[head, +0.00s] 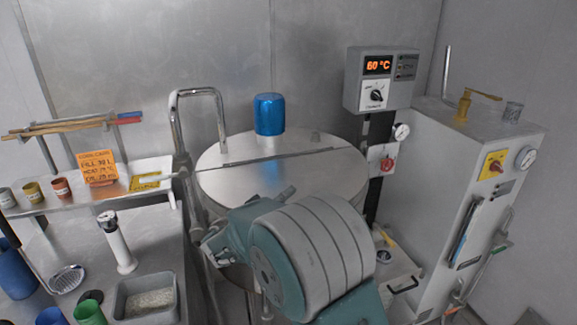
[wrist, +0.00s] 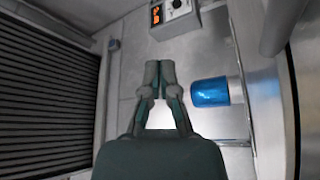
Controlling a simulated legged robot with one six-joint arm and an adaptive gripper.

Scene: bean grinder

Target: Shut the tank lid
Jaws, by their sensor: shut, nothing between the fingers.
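The round steel tank lid (head: 225,185) shows in the head view, crossed by a straight seam. Its front part looks flat and level with the rear part, but my arm hides much of it. A blue cylindrical cap (head: 269,114) stands on the rear part; it also shows in the wrist view (wrist: 210,92), right of my gripper. My gripper (wrist: 160,72) is shut and empty, its fingertips together. In the head view, my arm blocks the tank's front, and I cannot tell whether my gripper touches the lid.
A bent steel handrail (head: 197,92) rises left of the tank. A control box (head: 380,78) reading 60 °C stands behind at right, above a gauge. A grey cabinet (head: 460,160) is at right. A shelf with cups and an orange note (head: 97,168) is at left.

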